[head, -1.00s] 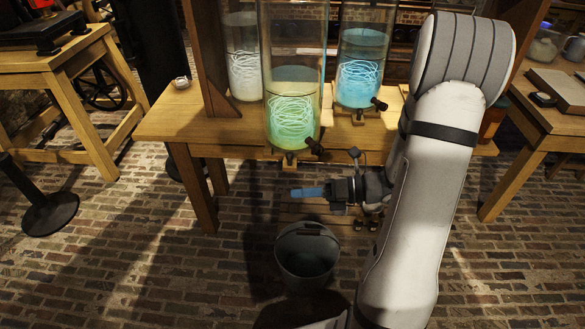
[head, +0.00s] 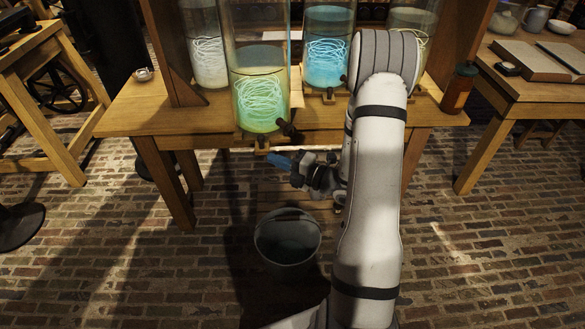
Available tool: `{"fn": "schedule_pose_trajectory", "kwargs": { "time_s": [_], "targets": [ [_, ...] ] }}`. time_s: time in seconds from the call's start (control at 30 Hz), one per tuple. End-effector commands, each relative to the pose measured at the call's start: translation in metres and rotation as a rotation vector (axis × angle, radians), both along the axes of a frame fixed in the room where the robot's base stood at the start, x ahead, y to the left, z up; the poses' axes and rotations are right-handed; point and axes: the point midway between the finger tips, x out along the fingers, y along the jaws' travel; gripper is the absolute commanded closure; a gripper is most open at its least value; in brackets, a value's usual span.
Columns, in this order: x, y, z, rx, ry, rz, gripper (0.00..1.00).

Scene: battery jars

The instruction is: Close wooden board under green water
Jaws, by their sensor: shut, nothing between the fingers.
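The jar of green water (head: 259,92) stands at the front edge of the wooden table, with pale coiled strands inside. A dark tap (head: 287,130) sits at its lower right. A small wooden piece (head: 262,143) shows just under the jar at the table edge; I cannot tell whether it is the board or how far out it sits. My gripper (head: 280,162), with blue fingers, is shut and empty. It appears just below the jar and tap, in front of the table edge, pointing left. I cannot tell whether it touches anything.
A metal bucket (head: 287,240) stands on the brick floor below my gripper. Jars of white (head: 209,62) and blue water (head: 328,62) stand behind on the table (head: 150,115). A brown bottle (head: 459,88) stands at the table's right end. Open brick floor lies in front.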

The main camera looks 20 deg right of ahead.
Motion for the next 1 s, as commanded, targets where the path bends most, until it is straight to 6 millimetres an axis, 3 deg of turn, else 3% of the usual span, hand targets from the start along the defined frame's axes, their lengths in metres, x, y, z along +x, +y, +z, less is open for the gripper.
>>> {"fn": "schedule_pose_trajectory", "kwargs": {
  "time_s": [0.03,0.3,0.8,1.0],
  "targets": [
    [0.007,0.009,0.0,0.0,-0.001,0.006,1.0],
    [0.041,0.005,0.002,-0.001,-0.002,0.001,1.0],
    [0.049,0.004,0.004,-0.001,-0.001,0.002,1.0],
    [0.08,-0.004,0.006,-0.002,-0.004,0.006,1.0]
  ]
}}
